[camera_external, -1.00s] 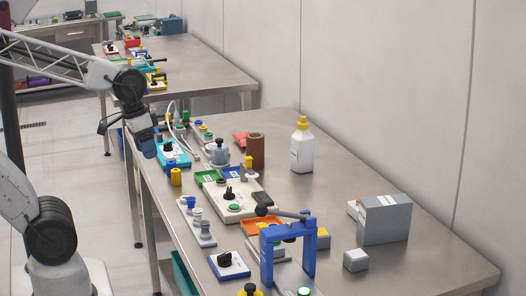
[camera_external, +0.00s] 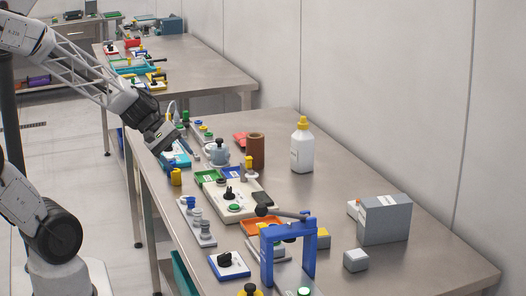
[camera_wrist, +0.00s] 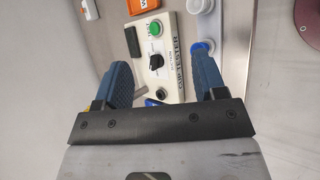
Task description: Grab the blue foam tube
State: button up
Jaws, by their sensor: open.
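My gripper (camera_external: 164,146) is over the near left edge of the steel bench, above the teal box there. In the wrist view its two blue fingers (camera_wrist: 165,75) are wide apart with nothing held. Between and beyond them is a cream tester box (camera_wrist: 157,52) with a green button and a black knob. A small blue piece (camera_wrist: 154,102) shows partly behind the gripper's dark bar, beside a grey rod; I cannot tell whether it is the foam tube. No blue foam tube can be clearly made out in the external view.
A brown tube (camera_external: 257,151) and a white bottle with yellow cap (camera_external: 302,150) stand on the bench. A blue arch frame (camera_external: 288,232) stands nearer the front. A yellow cylinder (camera_external: 176,177) is near the left edge.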

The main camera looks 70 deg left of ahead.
jog(key=a+f+n+t+y, duration=0.2)
jog(key=a+f+n+y, duration=0.1)
jog(key=a+n, duration=0.4)
jog(key=s+a+f+n+t+y, duration=0.1)
jog(key=a+f+n, duration=0.5)
jog(key=a, duration=0.6)
jog(key=s+a+f+n+t+y, duration=0.1)
jog(key=a+f+n+t+y, duration=0.2)
jog(key=a+n, duration=0.6)
jog(key=shift+s+a+f+n+t+y, duration=0.2)
jog(key=shift+a+f+y, duration=0.2)
jog(key=shift+y, duration=0.25)
jog(key=shift+s+a+f+n+t+y, duration=0.1)
jog(key=shift+a+f+n+y, duration=0.2)
jog(key=shift+y, duration=0.35)
jog(key=shift+w, duration=0.1)
jog(key=shift+x, duration=1.3)
jog(key=shift+f+x, duration=0.2)
jog(key=shift+x, duration=2.4)
